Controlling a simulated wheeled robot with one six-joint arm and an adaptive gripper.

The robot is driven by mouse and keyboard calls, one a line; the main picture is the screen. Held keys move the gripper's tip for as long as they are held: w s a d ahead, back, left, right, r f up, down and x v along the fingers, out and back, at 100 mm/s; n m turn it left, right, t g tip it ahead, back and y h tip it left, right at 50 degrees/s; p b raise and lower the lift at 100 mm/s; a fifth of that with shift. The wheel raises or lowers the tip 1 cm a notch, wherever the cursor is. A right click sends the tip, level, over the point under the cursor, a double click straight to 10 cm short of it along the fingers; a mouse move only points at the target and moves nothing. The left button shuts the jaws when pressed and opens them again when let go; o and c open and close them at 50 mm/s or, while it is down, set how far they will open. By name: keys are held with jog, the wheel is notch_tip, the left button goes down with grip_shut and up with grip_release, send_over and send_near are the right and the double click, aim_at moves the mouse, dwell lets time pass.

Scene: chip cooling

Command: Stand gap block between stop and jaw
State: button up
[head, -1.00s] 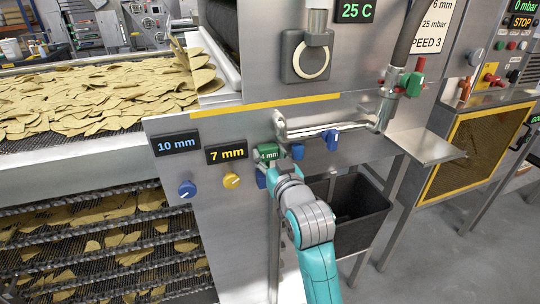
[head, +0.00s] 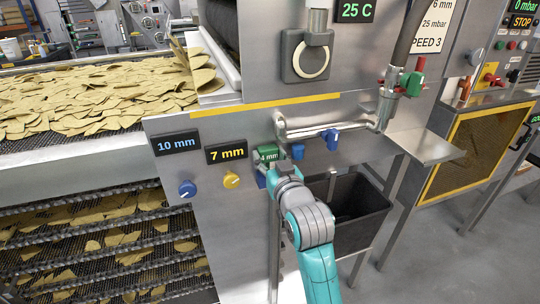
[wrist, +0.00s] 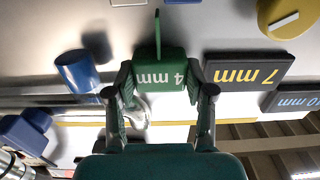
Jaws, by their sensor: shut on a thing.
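The green gap block (wrist: 160,72), marked 4 mm, is between the two fingers of my gripper (wrist: 160,88) in the wrist view, which shows it upside down. The fingers touch its sides. A thin green fin stands out from the block. In the head view the block (head: 268,152) is at the steel panel, just right of the 7 mm plate, with my gripper (head: 277,168) partly covering it. A blue cylinder (head: 298,151) is just to its right, and a blue fitting (head: 332,139) is further right. I cannot tell which parts are the stop and jaw.
The 7 mm plate (head: 227,151) and 10 mm plate (head: 177,143) are to the left, above a yellow knob (head: 232,180) and a blue knob (head: 187,188). A steel pipe (head: 320,129) runs above right. A black bin (head: 360,210) stands below right. Chips cover the conveyor (head: 60,158) at left.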

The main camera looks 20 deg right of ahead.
jog(key=shift+f, duration=2.05)
jog(key=o, duration=1.2)
jog(key=shift+s, duration=0.1)
jog(key=s, duration=1.2)
